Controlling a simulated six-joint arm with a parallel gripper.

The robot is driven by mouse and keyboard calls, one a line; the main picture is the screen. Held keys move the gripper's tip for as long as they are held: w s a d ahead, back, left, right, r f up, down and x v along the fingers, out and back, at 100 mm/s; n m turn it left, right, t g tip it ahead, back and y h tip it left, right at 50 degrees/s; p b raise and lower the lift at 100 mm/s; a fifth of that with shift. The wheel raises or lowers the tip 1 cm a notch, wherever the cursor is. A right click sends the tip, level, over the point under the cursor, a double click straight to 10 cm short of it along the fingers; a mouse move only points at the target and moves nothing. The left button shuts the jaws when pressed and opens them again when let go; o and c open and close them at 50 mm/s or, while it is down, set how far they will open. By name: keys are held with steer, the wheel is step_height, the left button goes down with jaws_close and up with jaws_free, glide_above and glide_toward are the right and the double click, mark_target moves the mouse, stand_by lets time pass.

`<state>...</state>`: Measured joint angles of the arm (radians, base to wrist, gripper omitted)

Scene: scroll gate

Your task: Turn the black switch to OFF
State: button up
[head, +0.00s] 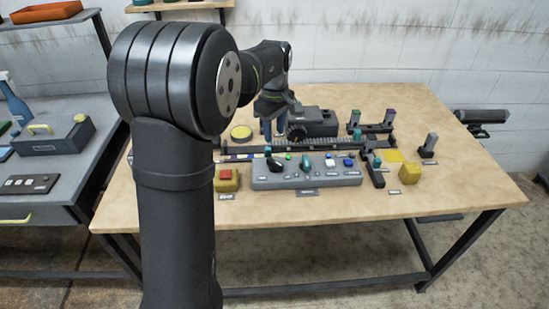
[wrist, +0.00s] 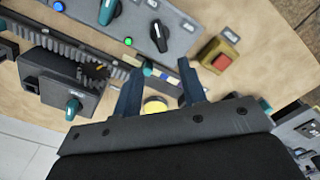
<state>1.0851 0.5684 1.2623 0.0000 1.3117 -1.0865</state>
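The black switch (head: 275,165) is a rotary knob at the left end of the grey control panel (head: 335,180) in the head view. It also shows near the top of the wrist view (wrist: 158,36), with a pale mark on it. Its labels are too small to read. My gripper (wrist: 161,66) is open, its two blue fingers apart with nothing held between them. It is above the table, apart from the switch, which lies beyond the fingertips in the wrist view. In the head view the blue fingers (head: 273,129) are behind the panel, partly hidden by my arm.
A teal knob (head: 306,161) stands beside the switch on the panel. A red button on a yellow box (head: 227,184) is left of it. A toothed rail (head: 342,145) and dark housing (head: 312,122) lie behind. A yellow disc (wrist: 155,105) shows between my fingers.

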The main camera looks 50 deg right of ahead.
mark_target(274, 161)
step_height(274, 161, down, 11)
steer(key=shift+f, duration=0.1)
stand_by(0.3)
jaws_close()
